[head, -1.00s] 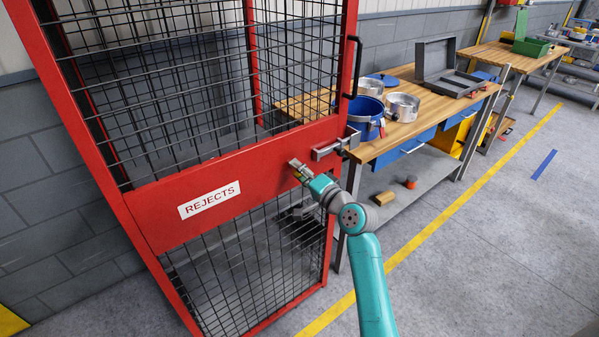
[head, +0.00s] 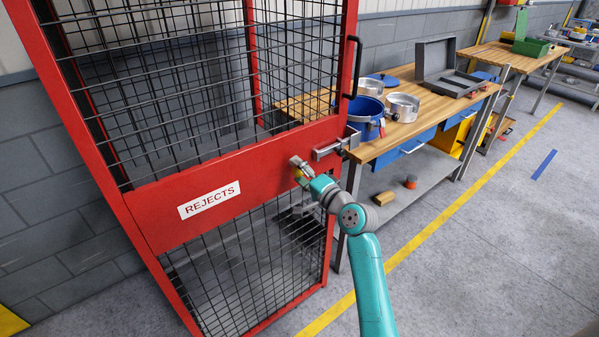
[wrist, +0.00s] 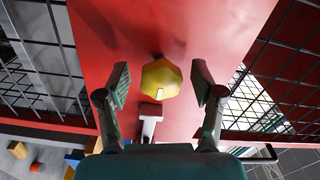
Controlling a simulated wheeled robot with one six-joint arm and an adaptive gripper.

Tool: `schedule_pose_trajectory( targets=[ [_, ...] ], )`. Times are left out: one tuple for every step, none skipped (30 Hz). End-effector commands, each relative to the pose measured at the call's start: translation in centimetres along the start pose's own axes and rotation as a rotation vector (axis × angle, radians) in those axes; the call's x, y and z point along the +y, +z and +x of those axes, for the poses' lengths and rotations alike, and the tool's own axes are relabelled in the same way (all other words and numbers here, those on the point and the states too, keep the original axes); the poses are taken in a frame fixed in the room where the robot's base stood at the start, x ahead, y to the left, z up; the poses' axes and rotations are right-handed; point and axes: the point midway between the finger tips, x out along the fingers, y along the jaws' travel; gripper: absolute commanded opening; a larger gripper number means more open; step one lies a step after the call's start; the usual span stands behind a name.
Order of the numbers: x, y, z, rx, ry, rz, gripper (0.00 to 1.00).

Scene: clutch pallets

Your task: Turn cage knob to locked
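A yellow eight-sided knob (wrist: 160,77) with a short pale mark near its lower edge in the wrist view sits on the red cage door panel (head: 160,205). My gripper (wrist: 160,84) is open, with one finger on each side of the knob and a visible gap on both sides. In the head view my gripper (head: 299,169) is at the panel, right of the REJECTS label (head: 209,200), and mostly hides the knob. A grey metal bolt (head: 332,148) lies right of the knob in the head view; a grey piece below the knob shows in the wrist view (wrist: 149,125).
A black handle (head: 354,68) stands out from the door's right post. A wooden workbench (head: 425,110) with a blue pot (head: 366,112), metal pots and a grey case (head: 445,70) is close on the right.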

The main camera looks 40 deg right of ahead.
Motion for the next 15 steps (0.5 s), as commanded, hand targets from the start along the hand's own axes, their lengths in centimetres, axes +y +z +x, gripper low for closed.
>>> schedule_pose_trajectory(
  targets=[
    [0.0,0.0,0.0,0.0,0.0,0.0,0.67],
    [0.0,0.0,0.0,0.0,0.0,0.0,0.67],
    [0.0,0.0,0.0,0.0,0.0,0.0,0.67],
    [0.0,0.0,0.0,0.0,-0.001,-0.001,0.67],
    [0.0,0.0,0.0,0.0,-0.001,-0.001,0.67],
    [0.0,0.0,-0.1,0.0,0.0,-0.001,0.67],
    [0.0,0.0,-0.3,0.0,0.0,0.0,0.67],
    [0.0,0.0,-0.5,0.0,0.0,0.0,0.67],
    [0.1,0.0,-0.8,0.001,0.0,0.0,0.67],
    [0.1,0.0,-1.2,0.001,0.0,0.0,0.67],
    [0.0,0.0,-1.6,0.001,-0.001,0.0,0.67],
    [0.1,-0.1,-2.3,0.002,0.0,0.0,0.67],
    [0.1,-0.1,-2.8,0.002,0.001,0.0,0.67],
    [0.1,0.0,-3.4,0.002,0.001,0.0,0.67],
    [0.1,-0.1,-4.2,0.002,0.001,0.001,0.67]
  ],
)
